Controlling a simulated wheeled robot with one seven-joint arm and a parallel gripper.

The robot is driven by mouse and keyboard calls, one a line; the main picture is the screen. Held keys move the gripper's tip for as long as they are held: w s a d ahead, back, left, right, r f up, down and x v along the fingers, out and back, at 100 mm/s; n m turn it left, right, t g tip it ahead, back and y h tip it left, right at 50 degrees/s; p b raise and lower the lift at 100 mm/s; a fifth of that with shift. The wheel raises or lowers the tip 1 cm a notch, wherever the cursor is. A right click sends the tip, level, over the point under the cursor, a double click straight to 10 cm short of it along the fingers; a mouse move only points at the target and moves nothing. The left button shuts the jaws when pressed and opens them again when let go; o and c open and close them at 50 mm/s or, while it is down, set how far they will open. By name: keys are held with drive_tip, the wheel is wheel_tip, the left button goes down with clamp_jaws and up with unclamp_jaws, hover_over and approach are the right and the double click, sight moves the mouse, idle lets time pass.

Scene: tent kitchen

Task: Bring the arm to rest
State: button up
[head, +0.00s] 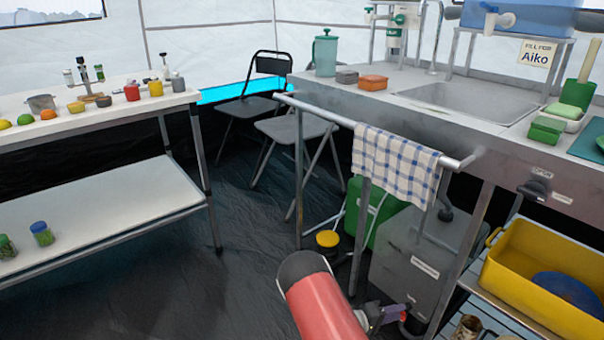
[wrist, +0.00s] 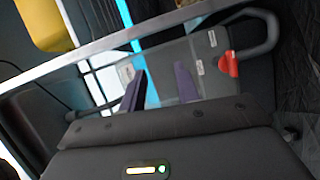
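My gripper (wrist: 160,85) shows in the wrist view with its two dark purple fingers apart and nothing seen between them. In the head view, my red arm link reaches in from the bottom middle. A small dark purple part of my gripper (head: 374,317) shows beside it, low in front of the grey cabinet (head: 420,255). Most of the gripper is hidden there by the arm. In the wrist view, a grey surface with small labels and a red part (wrist: 228,65) lies behind the fingers; I cannot tell the distance.
A steel sink counter (head: 440,100) stands at the right, with a checked towel (head: 395,165) on its rail. A yellow tub (head: 540,290) sits on the lower shelf. A white table (head: 90,115) stands at the left. Folding chairs (head: 295,128) stand behind. Dark floor (head: 235,220) between is clear.

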drive_tip(key=s+a+r+m+g+y+p, duration=0.1)
drive_tip(key=s+r+m+g+y, duration=0.3)
drive_tip(key=r, duration=0.8)
drive_tip(key=s+a+r+m+g+y, duration=0.1)
drive_tip(key=s+r+g+y, duration=0.15)
drive_tip(key=s+r, duration=0.6)
drive_tip(key=s+a+r+n+t+y, duration=0.1)
drive_tip(key=s+a+r+t+y, duration=0.1)
drive_tip(key=s+r, duration=0.3)
drive_tip(key=s+a+r+t+y, duration=0.3)
drive_tip(key=s+a+r+y, duration=0.1)
drive_tip(key=r, duration=0.4)
drive_tip(key=s+a+r+n+t+y+p, duration=0.1)
drive_tip(key=s+a+r+t+y, duration=0.1)
drive_tip(key=s+r, duration=0.4)
drive_tip(key=shift+s+a+r+n+y, duration=0.3)
drive_tip(key=shift+a+y, duration=0.55)
drive_tip(key=shift+a, duration=0.35)
drive_tip(key=shift+t, duration=0.25)
